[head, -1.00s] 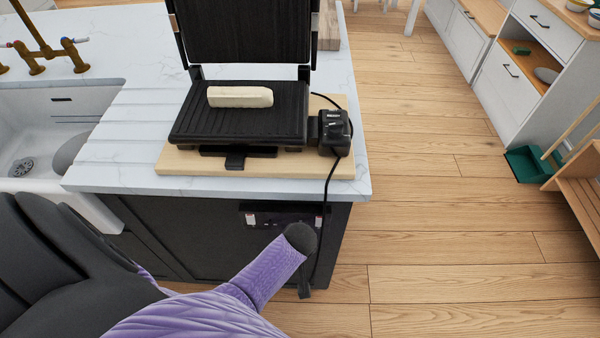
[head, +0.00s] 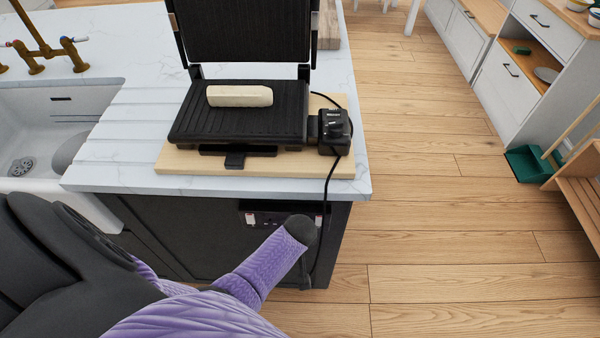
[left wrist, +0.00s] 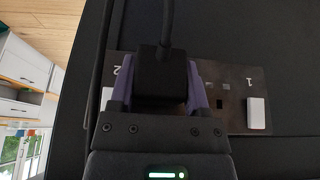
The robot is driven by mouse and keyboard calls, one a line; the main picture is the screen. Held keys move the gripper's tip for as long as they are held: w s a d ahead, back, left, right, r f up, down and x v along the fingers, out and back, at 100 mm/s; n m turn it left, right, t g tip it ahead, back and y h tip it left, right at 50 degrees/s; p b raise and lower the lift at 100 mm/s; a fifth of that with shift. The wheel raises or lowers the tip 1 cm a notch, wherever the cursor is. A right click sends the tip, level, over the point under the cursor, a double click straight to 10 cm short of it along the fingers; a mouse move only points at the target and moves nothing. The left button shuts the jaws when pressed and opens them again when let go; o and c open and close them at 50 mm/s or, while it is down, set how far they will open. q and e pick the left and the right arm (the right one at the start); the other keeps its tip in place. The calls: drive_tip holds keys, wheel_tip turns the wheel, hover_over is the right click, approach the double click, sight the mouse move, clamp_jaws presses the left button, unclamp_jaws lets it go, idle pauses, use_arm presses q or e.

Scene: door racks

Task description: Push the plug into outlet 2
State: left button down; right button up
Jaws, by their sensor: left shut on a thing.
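The black plug (left wrist: 163,72) is between the purple fingers of my left gripper (left wrist: 160,88), which is shut on it. Its cord runs upward in the left wrist view. The dark outlet panel (left wrist: 232,92) lies behind the plug, with labels 1 at right and 2 at left. The plug covers the panel's middle and left part, so outlet 2's holes are hidden. I cannot tell whether the plug touches the panel. In the head view the panel (head: 262,219) is on the dark cabinet under the counter edge, partly behind my left arm. My right gripper is out of view.
A contact grill (head: 240,125) stands open on a wooden board (head: 180,162) with a pale block on its plate. Its black cord (head: 327,190) hangs over the counter edge. A white sink (head: 50,125) is at left.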

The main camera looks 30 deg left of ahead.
use_arm(q)
drive_tip(key=shift+w+a+b, duration=0.3)
drive_tip(key=shift+w+a, duration=0.2)
drive_tip(key=shift+w, duration=0.25)
unclamp_jaws()
drive_tip(key=shift+r, duration=0.2)
drive_tip(key=p+v, duration=0.6)
drive_tip(key=v, duration=0.3)
drive_tip(key=shift+r, duration=0.25)
drive_tip(key=shift+s, duration=0.15)
